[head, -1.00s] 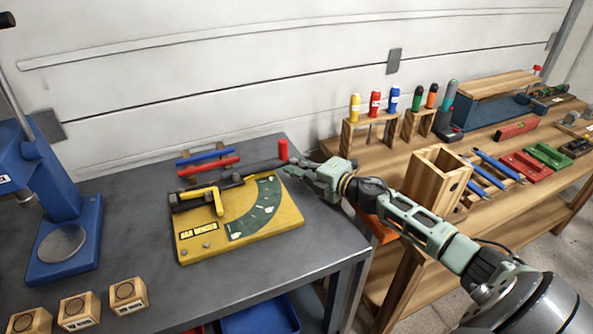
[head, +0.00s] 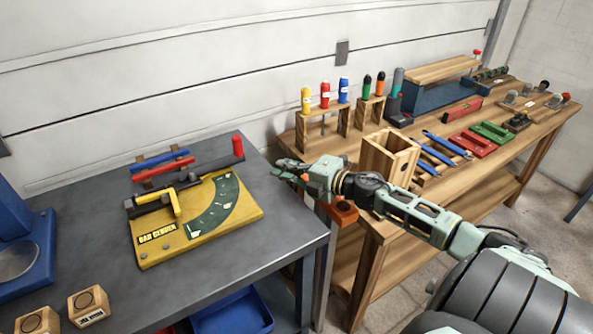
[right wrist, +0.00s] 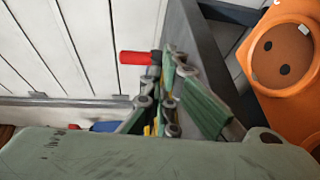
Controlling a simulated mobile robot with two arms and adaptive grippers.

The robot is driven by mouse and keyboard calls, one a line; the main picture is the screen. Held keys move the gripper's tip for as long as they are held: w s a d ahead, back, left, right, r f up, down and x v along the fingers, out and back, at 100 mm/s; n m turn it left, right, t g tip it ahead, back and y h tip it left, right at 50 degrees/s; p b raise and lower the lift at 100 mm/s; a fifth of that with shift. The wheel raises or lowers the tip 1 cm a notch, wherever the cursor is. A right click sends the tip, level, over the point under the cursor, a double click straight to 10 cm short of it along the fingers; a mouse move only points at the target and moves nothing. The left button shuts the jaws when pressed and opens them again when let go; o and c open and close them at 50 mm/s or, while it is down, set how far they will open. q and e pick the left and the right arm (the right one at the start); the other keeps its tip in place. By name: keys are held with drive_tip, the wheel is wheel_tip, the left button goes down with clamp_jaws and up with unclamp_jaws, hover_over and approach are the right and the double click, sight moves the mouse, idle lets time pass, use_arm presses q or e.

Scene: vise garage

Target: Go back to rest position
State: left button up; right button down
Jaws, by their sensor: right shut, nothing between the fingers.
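My right gripper (head: 287,170) is shut and empty. In the head view it hangs over the right edge of the grey metal table (head: 262,262), beside the yellow bar bender (head: 180,238). The bender's lever with its red handle (head: 237,146) points to the upper right, and the gripper is apart from it. In the right wrist view the green finger links (right wrist: 170,100) show close together, with the red handle (right wrist: 135,58) beyond them. My left gripper is not in view.
A wooden workbench (head: 440,208) stands to the right with a wooden box (head: 388,155), screwdrivers in racks and several tools. A blue bar (head: 160,157) and a red bar lie behind the bender. A blue press (head: 28,250) and wooden blocks are at left. An orange part (right wrist: 282,55) shows in the right wrist view.

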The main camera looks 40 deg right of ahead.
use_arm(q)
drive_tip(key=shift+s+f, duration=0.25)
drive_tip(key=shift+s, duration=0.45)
use_arm(e)
drive_tip(key=shift+v, duration=1.75)
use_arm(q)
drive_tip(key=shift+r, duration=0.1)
use_arm(e)
drive_tip(key=shift+r, duration=0.2)
